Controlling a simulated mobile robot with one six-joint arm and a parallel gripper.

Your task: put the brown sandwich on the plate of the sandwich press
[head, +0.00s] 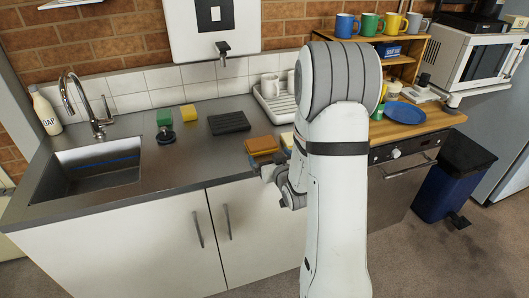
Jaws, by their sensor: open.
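The brown sandwich (262,145) lies on the grey counter, near its front edge and just left of my arm. A dark ridged slab (229,123) lies flat on the counter behind and left of it; it looks like the plate of the sandwich press, though no lid can be made out. My gripper (268,165) is at the front side of the brown sandwich, low over the counter edge, with its jaws open. It is small here and partly hidden by my arm, so I cannot tell whether it touches the sandwich.
A pale cream piece (287,139) lies right of the sandwich, partly behind my arm. A white rack (272,105) with mugs stands behind. Green (164,117) and yellow (189,111) blocks, a dark round item (166,135) and the sink (95,170) are left. A blue plate (405,112) is right.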

